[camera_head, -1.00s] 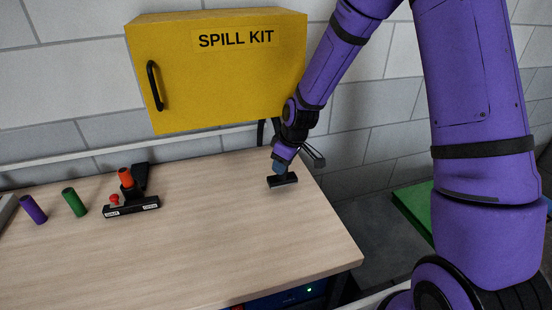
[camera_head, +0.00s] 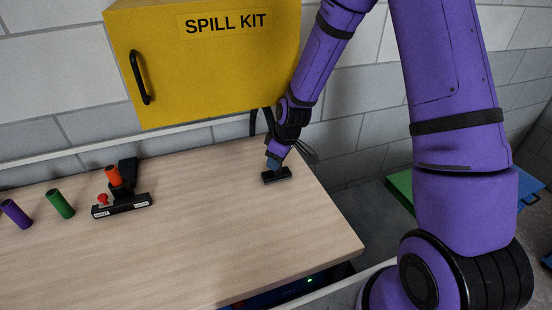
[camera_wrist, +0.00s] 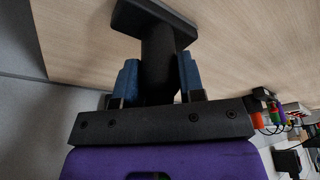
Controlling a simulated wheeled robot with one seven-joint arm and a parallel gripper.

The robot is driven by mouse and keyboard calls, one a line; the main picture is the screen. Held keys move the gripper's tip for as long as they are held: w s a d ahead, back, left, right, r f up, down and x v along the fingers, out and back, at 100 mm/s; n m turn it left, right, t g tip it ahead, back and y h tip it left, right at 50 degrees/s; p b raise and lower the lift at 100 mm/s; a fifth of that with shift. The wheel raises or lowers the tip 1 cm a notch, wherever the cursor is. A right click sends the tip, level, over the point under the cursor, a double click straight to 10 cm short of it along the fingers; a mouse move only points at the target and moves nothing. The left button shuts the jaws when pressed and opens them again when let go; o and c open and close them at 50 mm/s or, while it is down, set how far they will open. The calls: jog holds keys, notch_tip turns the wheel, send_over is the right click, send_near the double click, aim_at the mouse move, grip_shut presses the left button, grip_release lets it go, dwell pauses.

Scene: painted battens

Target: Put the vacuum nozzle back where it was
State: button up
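The vacuum nozzle (camera_head: 277,175) is black, with a wide flat foot and a round neck. It is near the right edge of the wooden table, foot down, at or just above the surface; I cannot tell whether it touches. My gripper (camera_head: 275,163) is above it, pointing down. In the wrist view my gripper (camera_wrist: 159,75) has its blue fingers on both sides of the nozzle's neck (camera_wrist: 159,50), closed on it. The foot lies beyond the fingertips against the wood grain.
On the table (camera_head: 200,235), a black device with a red button (camera_head: 122,207) and an orange cylinder (camera_head: 113,176) stand left, beside green (camera_head: 61,204) and purple (camera_head: 16,214) cylinders. A yellow spill kit cabinet (camera_head: 205,75) hangs behind. The table's middle is clear.

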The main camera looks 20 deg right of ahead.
jog(key=o, duration=0.4)
jog(key=shift+r, duration=0.1)
jog(key=s+d+r+m+t+h, duration=0.1)
jog(key=s+r, duration=0.4)
jog(key=r, duration=0.4)
jog(key=s+d+r+m, duration=0.2)
jog(key=s+r, duration=0.3)
jog(key=r, duration=0.5)
jog(key=s+d+r+m+t+h, duration=0.1)
jog(key=s+r, duration=0.4)
jog(key=r, duration=0.4)
jog(key=shift+s+d+r+m+t, duration=0.15)
jog(key=shift+s+d+r+m, duration=0.55)
jog(key=shift+s, duration=1.7)
jog(key=shift+s+d+r+m+t, duration=0.25)
jog(key=shift+s+r+m, duration=0.85)
jog(key=shift+s, duration=1.3)
jog(key=shift+s+d+r+m+t, duration=0.1)
jog(key=shift+s+d+r+m, duration=0.75)
jog(key=shift+s, duration=1.55)
jog(key=shift+a+r, duration=0.25)
jog(key=shift+a, duration=0.1)
